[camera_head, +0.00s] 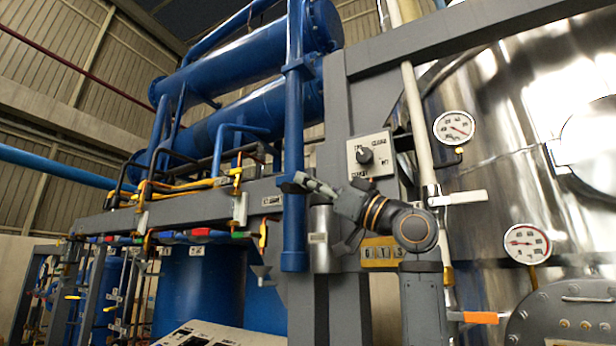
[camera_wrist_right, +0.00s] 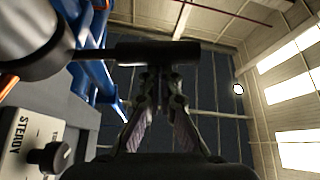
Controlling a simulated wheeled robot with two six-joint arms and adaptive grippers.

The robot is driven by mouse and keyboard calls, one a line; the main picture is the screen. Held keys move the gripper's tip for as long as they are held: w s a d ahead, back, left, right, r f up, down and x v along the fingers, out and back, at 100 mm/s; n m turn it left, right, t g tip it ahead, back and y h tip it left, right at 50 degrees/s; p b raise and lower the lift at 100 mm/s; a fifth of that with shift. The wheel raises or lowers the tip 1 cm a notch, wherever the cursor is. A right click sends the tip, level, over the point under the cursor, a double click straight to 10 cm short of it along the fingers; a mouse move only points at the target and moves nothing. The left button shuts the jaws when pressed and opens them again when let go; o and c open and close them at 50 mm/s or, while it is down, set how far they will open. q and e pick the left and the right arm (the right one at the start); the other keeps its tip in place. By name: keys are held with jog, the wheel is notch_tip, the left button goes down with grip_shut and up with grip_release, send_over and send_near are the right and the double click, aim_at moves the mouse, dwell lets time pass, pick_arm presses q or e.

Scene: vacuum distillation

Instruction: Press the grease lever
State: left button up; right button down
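My right arm reaches up in front of the grey frame, and its gripper (camera_head: 305,184) is beside the blue vertical pipe, above a small grey cylinder (camera_head: 320,240). In the right wrist view, a dark horizontal bar (camera_wrist_right: 140,52), which looks like the grease lever, joins a rounded metal body (camera_wrist_right: 30,42) at upper left. The gripper (camera_wrist_right: 161,80) shows there with its fingertips close together just below the bar; contact cannot be told. The fingers look shut with nothing visible between them. My left gripper is not in view.
A selector knob panel (camera_head: 368,157) is on the frame near my right gripper; its knob (camera_wrist_right: 50,157) shows in the wrist view. The blue vertical pipe (camera_head: 294,120) stands close by. Pressure gauges (camera_head: 454,127) and a steel vessel (camera_head: 500,200) are at right.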

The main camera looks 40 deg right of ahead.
jog(key=shift+w+d+f+b, duration=0.1)
jog(key=shift+f+b, duration=0.2)
jog(key=shift+f, duration=0.3)
jog(key=shift+w+d+f+b, duration=0.1)
jog(key=shift+f+b, duration=0.2)
jog(key=shift+f, duration=0.3)
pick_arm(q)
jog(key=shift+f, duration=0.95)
pick_arm(e)
jog(key=shift+f, duration=0.15)
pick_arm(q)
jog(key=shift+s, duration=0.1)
pick_arm(e)
jog(key=shift+a, duration=0.1)
